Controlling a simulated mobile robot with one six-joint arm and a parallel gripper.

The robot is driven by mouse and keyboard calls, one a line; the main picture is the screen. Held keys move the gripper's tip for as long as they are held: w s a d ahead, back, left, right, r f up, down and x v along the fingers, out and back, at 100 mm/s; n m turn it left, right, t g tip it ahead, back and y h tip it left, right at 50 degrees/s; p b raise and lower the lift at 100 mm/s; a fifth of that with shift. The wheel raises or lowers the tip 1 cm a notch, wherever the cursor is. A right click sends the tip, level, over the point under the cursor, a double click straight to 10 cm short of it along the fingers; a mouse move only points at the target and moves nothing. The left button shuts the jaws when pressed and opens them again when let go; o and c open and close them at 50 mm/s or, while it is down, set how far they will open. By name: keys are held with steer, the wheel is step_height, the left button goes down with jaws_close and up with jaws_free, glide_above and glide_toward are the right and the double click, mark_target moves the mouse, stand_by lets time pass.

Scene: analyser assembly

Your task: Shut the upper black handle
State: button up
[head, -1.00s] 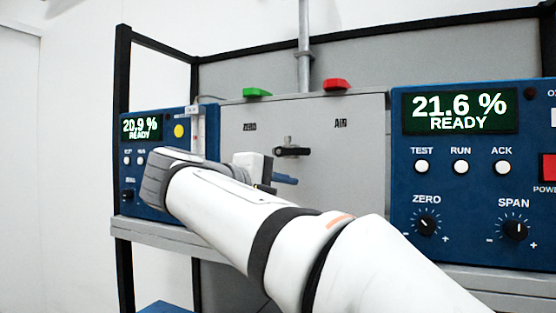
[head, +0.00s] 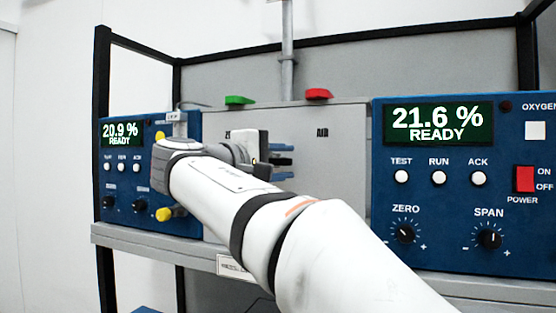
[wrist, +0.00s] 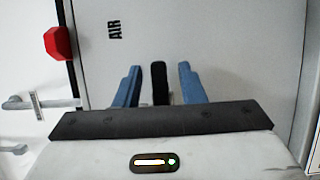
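The upper black handle (wrist: 160,84) is on the grey panel (wrist: 235,60), near the AIR label. In the wrist view it lies between the two blue fingers of my gripper (wrist: 160,67), with a narrow gap on each side. My gripper is open around the handle and does not look closed on it. In the head view my gripper (head: 289,161) is at the panel front, with its blue fingers one above the other. Only a little black shows between them there; my wrist hides most of the handle and the left part of the panel.
Blue analyser units stand left (head: 125,190) and right (head: 385,230) of the panel. A green handle (head: 239,100) and a red handle (head: 318,94) sit on its top edge. A grey shelf edge (head: 150,243) runs below. A yellow knob (head: 165,214) is close under my wrist.

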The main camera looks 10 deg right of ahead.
jaws_close()
stand_by(0.3)
steer(key=shift+f, duration=0.15)
